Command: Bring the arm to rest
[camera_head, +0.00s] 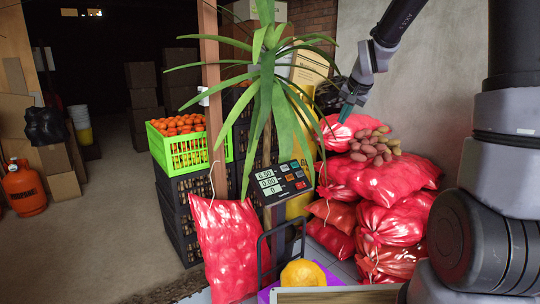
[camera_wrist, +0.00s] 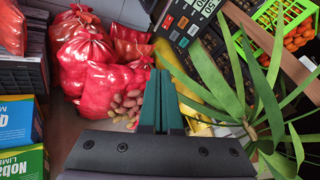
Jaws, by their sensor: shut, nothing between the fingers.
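My gripper (camera_head: 346,112) is in the upper right of the head view, at the end of my raised arm. Its dark green fingers point down, in front of the red sacks and near the wall. In the wrist view my gripper (camera_wrist: 162,74) shows its two fingers side by side, closed together with nothing between them. Behind the fingertips in that view lie loose brown potatoes (camera_wrist: 126,104) and full red sacks (camera_wrist: 90,76). I cannot tell how far the fingertips are from the potatoes.
A scale display (camera_head: 280,183) and a long-leaved plant (camera_head: 268,90) stand left of the sacks (camera_head: 385,180). A green crate of oranges (camera_head: 190,150) sits on dark crates. Floor at left is open.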

